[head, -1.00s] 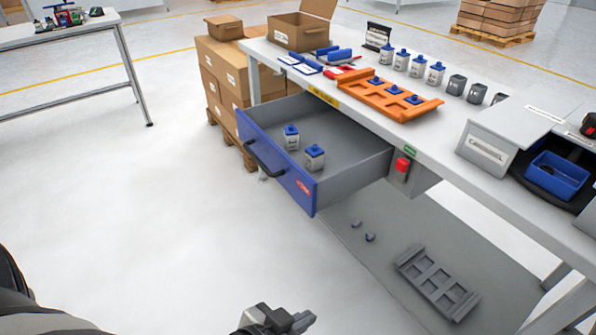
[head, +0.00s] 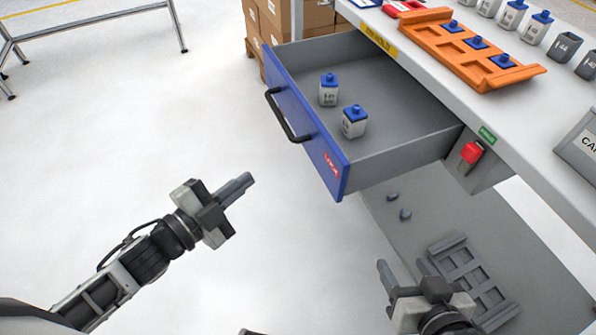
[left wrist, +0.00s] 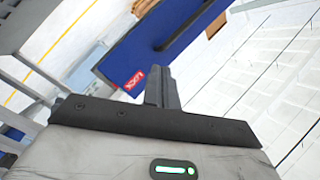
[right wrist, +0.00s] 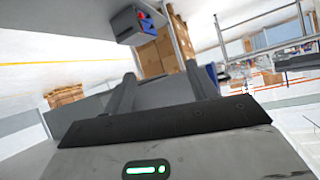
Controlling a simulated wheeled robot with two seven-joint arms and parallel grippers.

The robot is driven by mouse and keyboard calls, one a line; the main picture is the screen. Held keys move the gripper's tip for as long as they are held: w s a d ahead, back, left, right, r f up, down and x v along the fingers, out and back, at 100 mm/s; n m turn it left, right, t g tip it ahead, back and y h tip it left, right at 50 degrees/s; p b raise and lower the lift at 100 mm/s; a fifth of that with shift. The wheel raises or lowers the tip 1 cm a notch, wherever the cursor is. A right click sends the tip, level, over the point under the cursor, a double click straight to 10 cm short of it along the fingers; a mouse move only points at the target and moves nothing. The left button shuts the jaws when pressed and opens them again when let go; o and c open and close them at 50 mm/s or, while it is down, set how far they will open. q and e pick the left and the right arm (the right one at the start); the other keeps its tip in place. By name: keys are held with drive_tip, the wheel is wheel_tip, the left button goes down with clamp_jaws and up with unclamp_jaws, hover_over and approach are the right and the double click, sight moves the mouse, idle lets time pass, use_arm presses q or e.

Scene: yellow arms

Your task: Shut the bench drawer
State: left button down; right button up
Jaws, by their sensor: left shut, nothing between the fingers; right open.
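The bench drawer (head: 322,140) stands pulled out from the bench, with a blue front, a black handle (head: 287,115) and grey walls. Two small white bottles with blue caps (head: 328,90) (head: 353,121) stand upright inside it. The blue front also shows in the left wrist view (left wrist: 175,35). My left gripper (head: 240,187) is shut and empty, in front of the drawer and apart from it. My right gripper (head: 402,270) is open and empty, below and right of the drawer front, over the lower grey shelf. What the drawer's far end meets is hidden under the bench top.
The white bench top (head: 510,115) carries an orange tray (head: 440,52), bottles and grey containers. A red button (head: 471,152) sits under its edge beside the drawer. A grey tray (head: 470,275) lies below. Cardboard boxes (head: 308,16) stand behind.

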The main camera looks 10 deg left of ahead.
use_arm(q)
drive_tip(key=m+g+h+b, duration=0.1)
drive_tip(key=m+h, duration=0.2)
drive_tip(key=m, duration=0.3)
drive_tip(key=m+g+h, duration=0.3)
drive_tip(key=m+g, duration=0.1)
drive_tip(key=m, duration=0.3)
approach(322, 160)
drive_tip(key=x, duration=0.5)
drive_tip(key=shift+d+r, duration=0.15)
drive_tip(key=shift+d, duration=0.1)
drive_tip(key=shift+w+d, duration=0.45)
drive_tip(key=shift+d, duration=0.15)
